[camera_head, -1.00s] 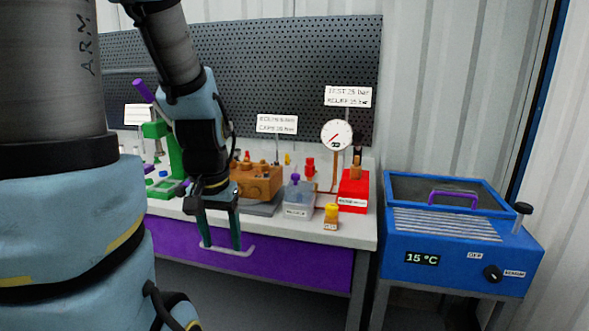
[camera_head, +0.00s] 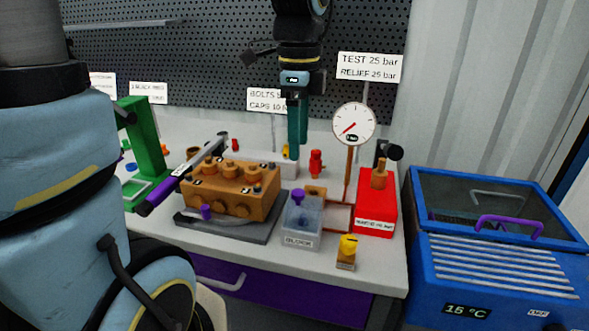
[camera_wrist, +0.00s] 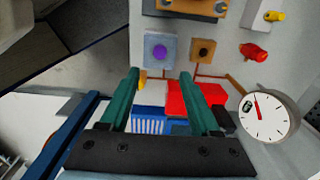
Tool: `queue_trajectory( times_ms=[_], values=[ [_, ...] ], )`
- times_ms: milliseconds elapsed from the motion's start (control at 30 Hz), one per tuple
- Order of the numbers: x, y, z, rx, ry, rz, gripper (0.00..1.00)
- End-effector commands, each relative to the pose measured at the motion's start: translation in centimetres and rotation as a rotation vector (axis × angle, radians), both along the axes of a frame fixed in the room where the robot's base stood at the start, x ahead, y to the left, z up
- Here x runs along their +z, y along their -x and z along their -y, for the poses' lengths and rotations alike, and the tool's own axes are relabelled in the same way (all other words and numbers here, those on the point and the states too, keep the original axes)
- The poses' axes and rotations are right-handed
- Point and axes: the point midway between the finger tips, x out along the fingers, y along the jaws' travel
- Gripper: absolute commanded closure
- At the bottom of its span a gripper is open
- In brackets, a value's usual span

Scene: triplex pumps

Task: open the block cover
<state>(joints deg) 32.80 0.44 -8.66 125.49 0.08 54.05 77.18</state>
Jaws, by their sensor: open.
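A small box with a clear grey cover (camera_head: 301,228) and a purple knob (camera_head: 297,196) on top stands on the bench, right of the orange pump block (camera_head: 232,186). The cover looks shut. My gripper (camera_head: 297,150) points down, empty, above and behind this box. In the wrist view, the gripper (camera_wrist: 157,76) has its two teal fingers apart with nothing between them. There the purple knob (camera_wrist: 159,52) shows just beyond the fingertips, apart from them.
A gauge (camera_head: 354,124) on a copper pipe and a red box (camera_head: 376,205) stand right of the gripper. A yellow-topped fitting (camera_head: 347,250) is near the front edge. A purple-gripped wrench (camera_head: 160,193) leans at the pump block. A blue bath (camera_head: 480,258) stands at right.

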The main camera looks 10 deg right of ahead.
Motion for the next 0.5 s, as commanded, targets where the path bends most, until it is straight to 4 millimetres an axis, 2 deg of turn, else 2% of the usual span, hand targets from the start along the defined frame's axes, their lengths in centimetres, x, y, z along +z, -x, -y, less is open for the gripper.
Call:
queue_trajectory(
  times_ms=[167, 500],
  values=[
    [-1.7, 0.1, 0.0, -0.007, -0.004, -0.005, 0.37],
    [-7.9, 0.1, -0.1, -0.004, -0.004, -0.005, 0.37]
  ],
)
